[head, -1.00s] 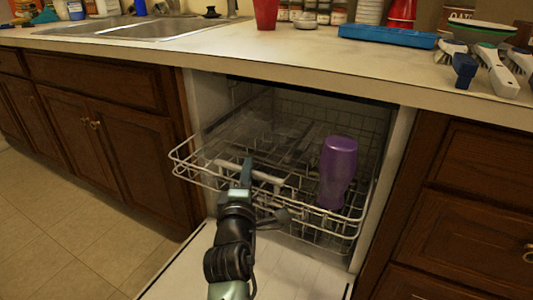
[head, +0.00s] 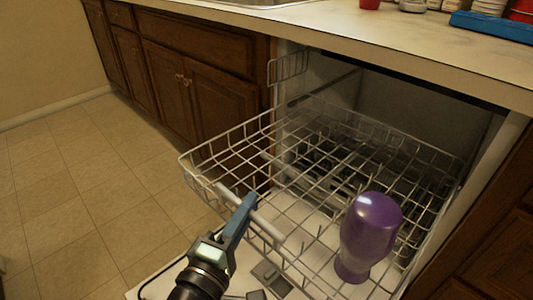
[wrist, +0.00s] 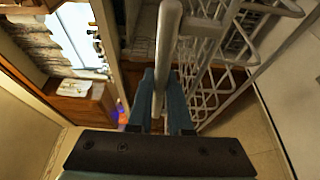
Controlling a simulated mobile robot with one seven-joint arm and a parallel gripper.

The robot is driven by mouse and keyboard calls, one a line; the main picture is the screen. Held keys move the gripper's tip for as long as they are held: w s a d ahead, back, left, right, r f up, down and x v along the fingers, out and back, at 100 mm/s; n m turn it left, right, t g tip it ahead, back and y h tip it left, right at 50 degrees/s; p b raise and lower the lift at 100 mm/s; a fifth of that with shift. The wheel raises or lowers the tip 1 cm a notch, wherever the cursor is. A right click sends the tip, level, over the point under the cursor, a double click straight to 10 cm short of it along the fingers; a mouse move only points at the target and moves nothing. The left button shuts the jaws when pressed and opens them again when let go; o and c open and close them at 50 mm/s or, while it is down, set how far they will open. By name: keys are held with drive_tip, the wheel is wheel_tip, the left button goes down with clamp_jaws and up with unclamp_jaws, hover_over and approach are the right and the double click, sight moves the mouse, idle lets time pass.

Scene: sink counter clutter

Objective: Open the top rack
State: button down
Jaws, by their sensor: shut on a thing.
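The top rack (head: 225,150) is a grey wire basket pulled well out of the dishwasher, over the lowered door. Its front handle bar (head: 262,226) is pale and thick. My gripper (head: 243,208) is shut on this bar near its left part. In the wrist view the bar (wrist: 168,40) runs between the two blue fingers (wrist: 160,100). A purple bottle (head: 372,232) stands in the rack at the front right. The contact between fingertips and bar is partly hidden in the head view.
The white dishwasher door (head: 165,280) lies open below the rack. Brown cabinets (head: 190,90) stand on the left and right. The counter (head: 430,50) above holds a blue tray (head: 492,27) and a red cup (head: 369,3). Tiled floor (head: 80,190) at left is clear.

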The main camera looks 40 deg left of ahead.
drive_tip(key=shift+s, duration=0.7)
drive_tip(key=shift+a+f, duration=0.1)
drive_tip(key=c, duration=1.1)
unclamp_jaws()
drive_tip(key=shift+s, duration=0.1)
drive_tip(key=b+v, duration=0.1)
drive_tip(key=v, duration=1.2)
